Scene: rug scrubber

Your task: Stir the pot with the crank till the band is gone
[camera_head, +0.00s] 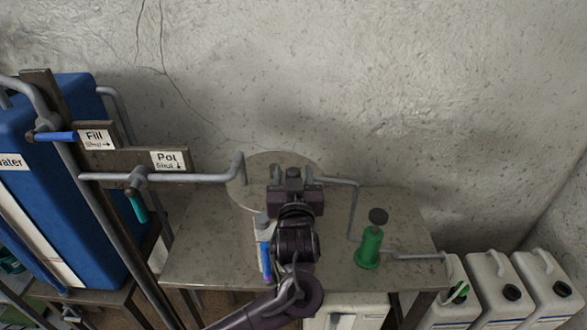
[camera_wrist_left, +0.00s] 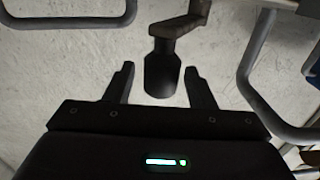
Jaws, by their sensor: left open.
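The pot (camera_head: 250,165) shows as a round pale top on the table, partly hidden behind my left gripper (camera_head: 292,173). In the left wrist view, the crank's dark cylindrical knob (camera_wrist_left: 162,78) hangs from a brownish bent arm (camera_wrist_left: 180,25). My left gripper (camera_wrist_left: 160,70) is open, with one finger on each side of the knob and visible gaps at both sides. I cannot tell how deep the knob sits between the fingers. No band can be made out. My right gripper is not in view.
A grey spout (camera_head: 215,178) reaches over the pot from the left, below the "Pot" label (camera_head: 169,160). A blue water tank (camera_head: 65,190) stands left. A green bottle-like object (camera_head: 369,247) stands on the table (camera_head: 405,220) at right. White jugs (camera_head: 490,295) stand beyond its right edge.

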